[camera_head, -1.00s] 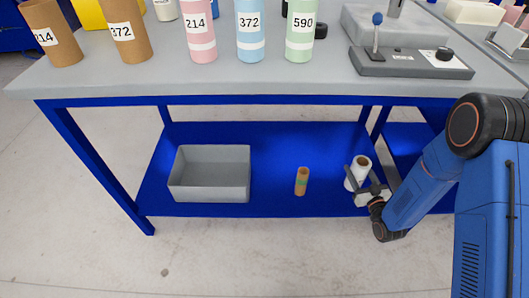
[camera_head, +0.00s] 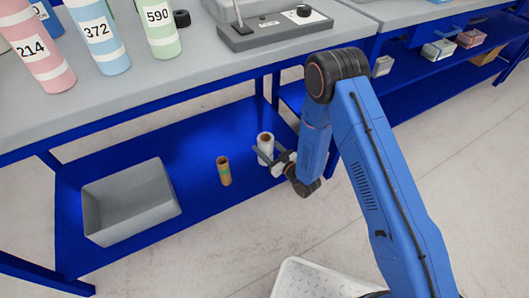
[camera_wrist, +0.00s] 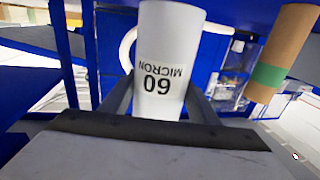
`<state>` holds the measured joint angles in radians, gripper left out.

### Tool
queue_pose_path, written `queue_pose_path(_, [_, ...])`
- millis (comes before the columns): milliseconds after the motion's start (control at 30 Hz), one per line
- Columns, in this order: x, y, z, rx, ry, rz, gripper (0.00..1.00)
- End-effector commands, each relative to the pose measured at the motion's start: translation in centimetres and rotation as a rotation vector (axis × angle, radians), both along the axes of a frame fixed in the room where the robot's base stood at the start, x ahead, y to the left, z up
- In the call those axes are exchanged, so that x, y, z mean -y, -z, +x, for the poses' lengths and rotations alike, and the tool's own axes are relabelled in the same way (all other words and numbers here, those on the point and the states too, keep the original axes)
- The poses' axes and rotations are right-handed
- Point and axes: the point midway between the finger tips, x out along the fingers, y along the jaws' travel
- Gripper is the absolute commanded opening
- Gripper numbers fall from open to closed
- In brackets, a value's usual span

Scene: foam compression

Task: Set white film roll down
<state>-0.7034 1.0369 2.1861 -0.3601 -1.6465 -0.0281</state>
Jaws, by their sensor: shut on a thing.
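The white film roll (camera_head: 265,143) is upright at the right end of the blue lower shelf (camera_head: 205,140). My gripper (camera_head: 271,160) is shut around it from the front right. In the wrist view the white roll (camera_wrist: 168,50) stands between the two fingers (camera_wrist: 157,100), and its label reads "60 MICRON" upside down. Whether its base touches the shelf cannot be told, as the gripper body hides its lower end in the wrist view.
A brown tube with a green band (camera_head: 224,171) stands left of the roll; it also shows in the wrist view (camera_wrist: 280,55). A grey open bin (camera_head: 130,205) sits further left. The grey tabletop (camera_head: 190,75) overhangs the shelf. A white crate (camera_head: 310,280) is at the bottom.

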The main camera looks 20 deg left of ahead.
Motion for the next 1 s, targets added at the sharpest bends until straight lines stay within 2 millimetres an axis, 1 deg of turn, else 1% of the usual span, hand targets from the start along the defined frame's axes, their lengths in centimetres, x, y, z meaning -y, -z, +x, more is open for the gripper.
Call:
queue_pose_path(133, [0.0, 1.0, 0.0, 0.0, 0.0, 0.0, 0.21])
queue_pose_path(300, [0.0, 3.1, 0.0, 0.0, 0.0, 0.0, 0.21])
queue_pose_path(400, [0.0, 3.9, 0.0, 0.001, 0.0, 0.0, 0.21])
queue_pose_path(767, [0.0, 4.2, 0.0, 0.001, 0.0, 0.0, 0.21])
queue_pose_path(800, [0.0, 4.3, 0.0, 0.001, 0.0, 0.0, 0.6])
queue_pose_path(867, [0.0, 4.2, 0.0, 0.001, 0.0, 0.0, 0.74])
queue_pose_path(1000, [0.0, 4.2, 0.0, 0.001, 0.0, 0.0, 0.74])
